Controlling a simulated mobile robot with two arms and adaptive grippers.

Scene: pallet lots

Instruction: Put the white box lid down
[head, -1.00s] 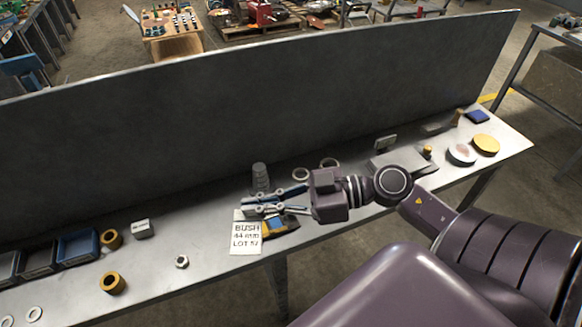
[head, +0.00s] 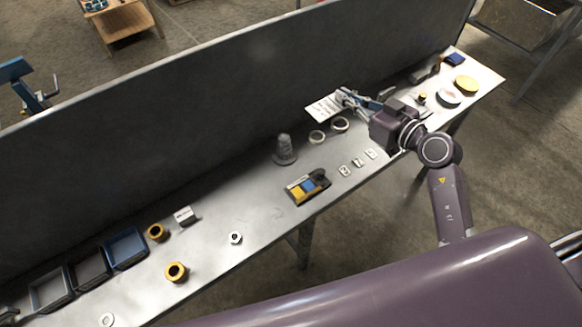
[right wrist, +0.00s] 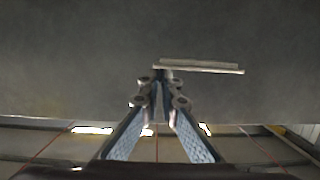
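The white box lid (head: 323,108) is a thin flat white plate with dark print on its face. In the head view it is at the far side of the bench, in front of the grey back panel. My right gripper (head: 345,96) is shut on its right edge and appears to hold it above the bench top. In the right wrist view the lid (right wrist: 205,66) shows nearly edge-on at the fingertips of my right gripper (right wrist: 160,76).
The grey bench (head: 262,205) has clear patches left of centre. Near the lid are two rings (head: 317,137) (head: 340,124), a grey stepped cone (head: 285,150) and small white tags (head: 358,162). A yellow-and-blue item (head: 307,187) lies near the front edge. The back panel (head: 220,110) stands behind.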

